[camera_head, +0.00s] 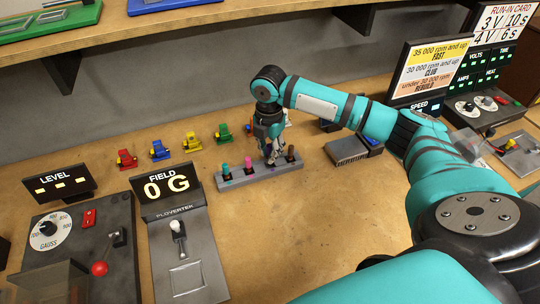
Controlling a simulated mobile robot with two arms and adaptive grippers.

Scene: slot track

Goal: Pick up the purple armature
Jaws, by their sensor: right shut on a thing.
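A grey rack (234,183) stands on the bench and holds a row of small upright armatures. A teal one (226,168), a pink one (248,163) and a brown one (291,153) show clearly. My right gripper (270,157) points down at the place between the pink and brown ones. It is shut on the purple armature, which its fingers mostly hide. I cannot tell whether that armature is still seated in the rack. My left gripper is not in view.
Small red, blue, yellow and green pieces (192,141) stand behind the rack. The FIELD meter (168,190) and LEVEL unit (68,183) are at left. A grey block (346,151) lies right of the rack. The bench in front is clear.

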